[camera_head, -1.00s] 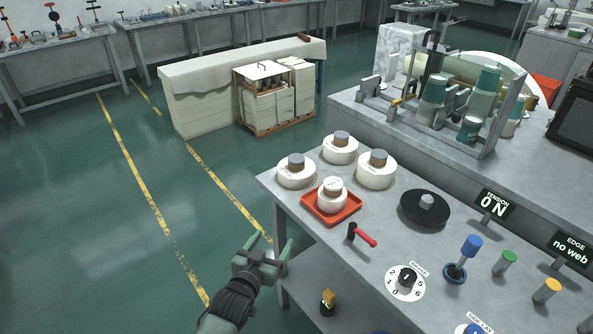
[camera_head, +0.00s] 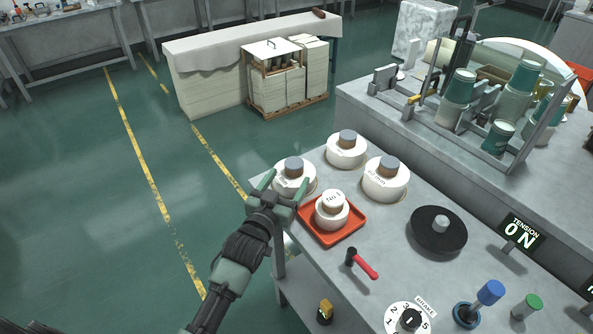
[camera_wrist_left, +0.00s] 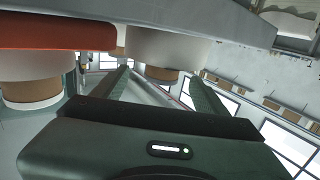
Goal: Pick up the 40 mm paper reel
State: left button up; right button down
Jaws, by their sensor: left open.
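Three white paper reels with grey-topped brown cores stand at the table's far left corner: a left one (camera_head: 286,187), a back one (camera_head: 346,155) and a right one (camera_head: 385,185). The labels are too small to read surely, so I cannot tell which is 40 mm. My left gripper (camera_head: 284,185) is open and empty, in front of the left reel, its fingers spread to either side of it in the head view. In the left wrist view, which looks upside down, a white reel (camera_wrist_left: 165,50) shows between the open fingers (camera_wrist_left: 160,90). Contact is not visible.
A red tray (camera_head: 358,224) holding a smaller labelled reel (camera_head: 331,212) sits close right of my left gripper. The floor left of the table is clear.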

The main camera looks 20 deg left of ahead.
aim_at(291, 173)
pick_arm(q)
jog(key=shift+w, duration=0.9)
jog(key=w, duration=0.2)
jog(key=w+p, duration=0.1)
jog(key=shift+w+f, duration=0.25)
jog(key=shift+w, duration=0.5)
jog(key=c, duration=1.5)
grip_shut()
pick_arm(e)
jog(key=shift+s+a+r, duration=0.2)
jog(key=shift+s+r, duration=0.2)
jog(key=shift+r, duration=0.05)
pick_arm(q)
jog(key=shift+r, duration=0.1)
